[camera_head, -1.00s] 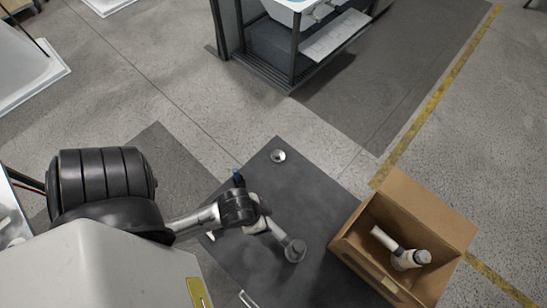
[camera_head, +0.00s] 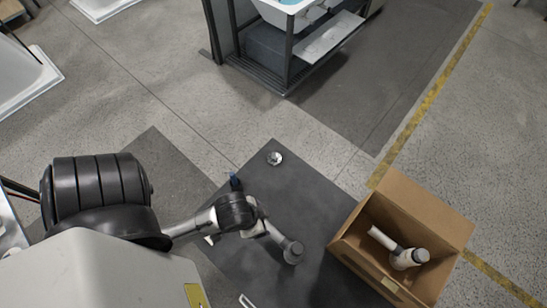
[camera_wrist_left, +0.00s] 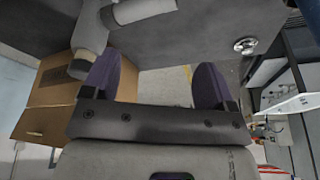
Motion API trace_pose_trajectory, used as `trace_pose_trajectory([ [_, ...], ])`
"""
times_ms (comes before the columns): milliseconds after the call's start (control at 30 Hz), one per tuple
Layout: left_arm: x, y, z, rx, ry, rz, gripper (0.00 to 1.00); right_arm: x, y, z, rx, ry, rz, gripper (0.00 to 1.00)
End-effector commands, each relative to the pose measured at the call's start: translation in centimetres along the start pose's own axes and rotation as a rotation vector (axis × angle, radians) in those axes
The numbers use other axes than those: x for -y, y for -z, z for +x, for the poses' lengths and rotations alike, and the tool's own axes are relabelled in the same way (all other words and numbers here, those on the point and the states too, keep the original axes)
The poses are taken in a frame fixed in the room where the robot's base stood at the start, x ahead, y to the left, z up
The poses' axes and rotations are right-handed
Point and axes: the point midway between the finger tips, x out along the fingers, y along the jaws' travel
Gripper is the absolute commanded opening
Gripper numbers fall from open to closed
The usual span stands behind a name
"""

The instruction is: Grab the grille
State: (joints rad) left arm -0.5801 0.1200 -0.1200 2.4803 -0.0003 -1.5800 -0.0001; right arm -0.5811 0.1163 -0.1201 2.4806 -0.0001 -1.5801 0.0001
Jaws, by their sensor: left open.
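The grille (camera_head: 274,158) is a small round silvery piece lying flat near the far corner of the dark grey tabletop. In the left wrist view it shows at the upper right (camera_wrist_left: 245,46), beyond the fingers. My left gripper (camera_head: 236,183) is left of the grille in the head view, apart from it, partly hidden by the wrist. In the wrist view the purple-blue fingers of my left gripper (camera_wrist_left: 156,82) are spread with nothing between them. My right gripper is in neither view.
A pale pipe fitting (camera_head: 292,251) lies on the dark tabletop (camera_head: 320,215) close to my left wrist. An open cardboard box (camera_head: 440,222) at the right holds another pipe piece (camera_head: 408,258). A rack with a white tub (camera_head: 300,8) stands farther back.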

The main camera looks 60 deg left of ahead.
Motion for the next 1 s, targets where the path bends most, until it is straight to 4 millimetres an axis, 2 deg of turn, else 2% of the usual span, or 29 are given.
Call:
trace_pose_trajectory([
  [200, 0.0, 0.0, 0.0, 0.0, 0.0, 0.0, 0.79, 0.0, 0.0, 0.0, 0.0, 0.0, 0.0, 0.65],
  [333, 0.0, 0.0, 0.0, 0.0, 0.0, 0.0, 0.92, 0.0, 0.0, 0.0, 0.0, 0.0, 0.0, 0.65],
  [567, 0.0, 0.1, 0.1, -0.001, 0.0, 0.0, 0.92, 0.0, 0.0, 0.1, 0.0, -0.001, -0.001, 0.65],
  [667, 0.2, 1.0, 0.6, -0.028, 0.005, 0.001, 0.92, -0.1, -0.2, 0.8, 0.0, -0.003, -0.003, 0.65],
  [767, 1.9, 2.9, 1.3, -0.076, 0.051, 0.043, 0.92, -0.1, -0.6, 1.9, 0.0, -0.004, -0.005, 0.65],
  [867, 4.5, 4.8, 1.7, -0.124, 0.126, 0.122, 0.92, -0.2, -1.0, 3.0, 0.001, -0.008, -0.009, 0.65],
  [1000, 8.9, 7.7, 2.2, -0.168, 0.265, 0.266, 0.92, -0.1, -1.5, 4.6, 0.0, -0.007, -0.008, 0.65],
])
